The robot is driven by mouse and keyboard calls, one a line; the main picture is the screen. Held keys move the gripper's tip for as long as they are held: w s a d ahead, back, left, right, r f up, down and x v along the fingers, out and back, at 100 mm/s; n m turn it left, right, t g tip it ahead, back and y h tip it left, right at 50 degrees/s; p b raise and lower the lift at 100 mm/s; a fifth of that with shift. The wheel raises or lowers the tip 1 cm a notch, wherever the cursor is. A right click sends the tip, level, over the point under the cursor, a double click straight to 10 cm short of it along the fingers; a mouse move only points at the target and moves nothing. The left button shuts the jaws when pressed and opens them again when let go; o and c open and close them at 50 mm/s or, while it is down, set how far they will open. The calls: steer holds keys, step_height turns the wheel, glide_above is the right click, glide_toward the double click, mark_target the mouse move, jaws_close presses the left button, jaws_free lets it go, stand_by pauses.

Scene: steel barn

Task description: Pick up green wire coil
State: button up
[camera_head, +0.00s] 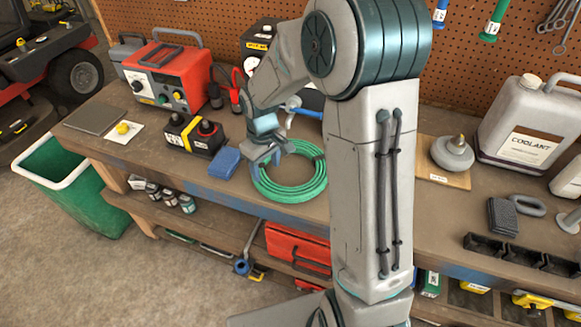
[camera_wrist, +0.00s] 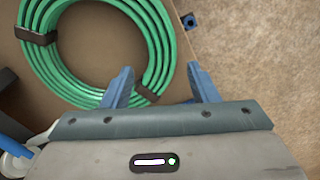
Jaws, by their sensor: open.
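The green wire coil (camera_head: 288,194) lies flat on the wooden workbench (camera_head: 235,197), near its front edge, partly hidden by my arm. In the wrist view the coil (camera_wrist: 54,76) fills the upper left, with dark bands around its strands. My gripper (camera_head: 266,160) is open at the coil's left rear side in the head view. In the wrist view my gripper (camera_wrist: 163,88) has its blue fingers apart: the left one overlaps the strands near a dark band, and the right one is outside the ring. I cannot tell the exact height of the fingertips above the bench.
A blue sponge-like block (camera_head: 224,162) and a black-and-yellow device (camera_head: 195,136) stand left of the coil. A red charger-like box (camera_head: 168,78) is behind them. A disc-shaped object (camera_head: 453,153) and a coolant jug (camera_head: 527,125) stand right. A green bin (camera_head: 68,190) is below left.

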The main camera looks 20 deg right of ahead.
mark_target(268, 183)
steer(key=shift+f+p, duration=0.6)
steer(key=shift+f, duration=2.4)
jaws_close()
